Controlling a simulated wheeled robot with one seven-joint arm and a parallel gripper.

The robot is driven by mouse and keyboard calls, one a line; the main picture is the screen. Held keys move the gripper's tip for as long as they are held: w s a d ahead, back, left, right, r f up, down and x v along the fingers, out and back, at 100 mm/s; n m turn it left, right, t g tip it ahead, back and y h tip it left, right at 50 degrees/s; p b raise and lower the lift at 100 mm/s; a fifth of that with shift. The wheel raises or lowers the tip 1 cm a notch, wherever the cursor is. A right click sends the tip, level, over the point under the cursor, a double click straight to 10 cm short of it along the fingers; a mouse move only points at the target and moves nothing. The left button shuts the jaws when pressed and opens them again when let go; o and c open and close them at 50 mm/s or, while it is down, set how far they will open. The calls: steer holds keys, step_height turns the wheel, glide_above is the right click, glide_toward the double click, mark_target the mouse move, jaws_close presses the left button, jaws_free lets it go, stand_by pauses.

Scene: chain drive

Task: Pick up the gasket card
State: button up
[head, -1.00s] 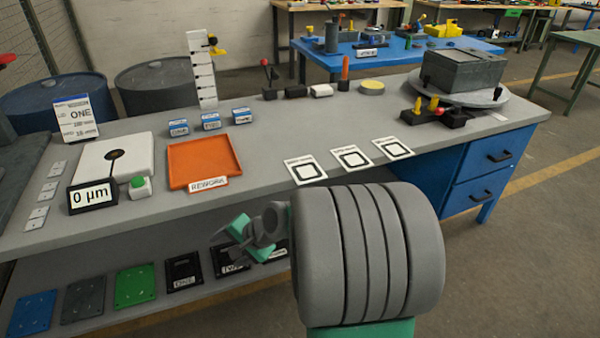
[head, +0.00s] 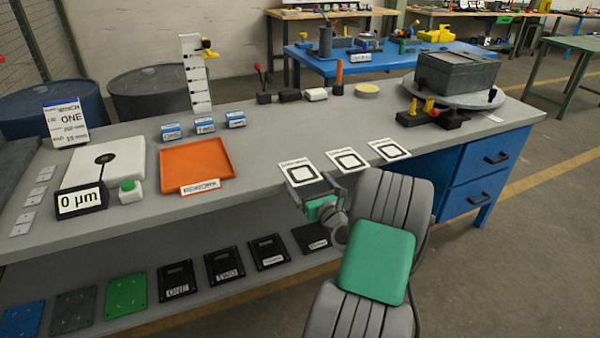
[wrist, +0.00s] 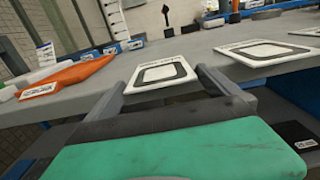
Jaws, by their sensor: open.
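Three white cards with black square outlines lie flat in a row at the bench's front edge: left card (head: 300,172), middle card (head: 348,160) and right card (head: 389,150). Their labels are too small to read, so I cannot tell which is the gasket card. My gripper (head: 316,192) is open and empty at the bench edge, just in front of the left card. In the wrist view, the left card (wrist: 160,76) appears between the two fingers, and the middle card (wrist: 265,52) lies to the right. I cannot tell whether a finger touches the left card.
An orange tray (head: 197,162) and small blue-and-white boxes (head: 204,126) are to the left. Black plates (head: 224,264) lie on the shelf below. A turntable with a grey box (head: 456,74) stands at the right. The bench behind the cards is mostly clear.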

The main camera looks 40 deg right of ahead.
steer(key=c, duration=1.1)
steer(key=shift+r, duration=0.1)
